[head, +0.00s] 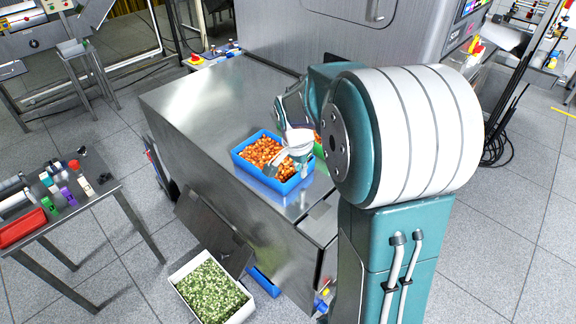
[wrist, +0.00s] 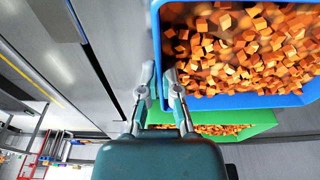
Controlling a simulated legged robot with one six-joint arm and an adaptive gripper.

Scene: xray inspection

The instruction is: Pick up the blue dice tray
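The blue dice tray (head: 248,170) holds many orange cubes and sits on the steel table top in the head view. In the wrist view the blue tray (wrist: 270,101) fills the upper right. My gripper (wrist: 160,75) is at the tray's near wall, with one finger outside it and one on the inner side. The fingers lean together with the blue wall between them and look shut on it. In the head view my gripper (head: 297,146) is over the tray's right end, and my arm partly hides it.
A green tray (wrist: 240,125) with orange cubes stands close beside the blue one, mostly hidden by my arm in the head view. A white crate (head: 243,312) of green pieces is on the floor. The steel table (head: 195,100) is clear to the upper left.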

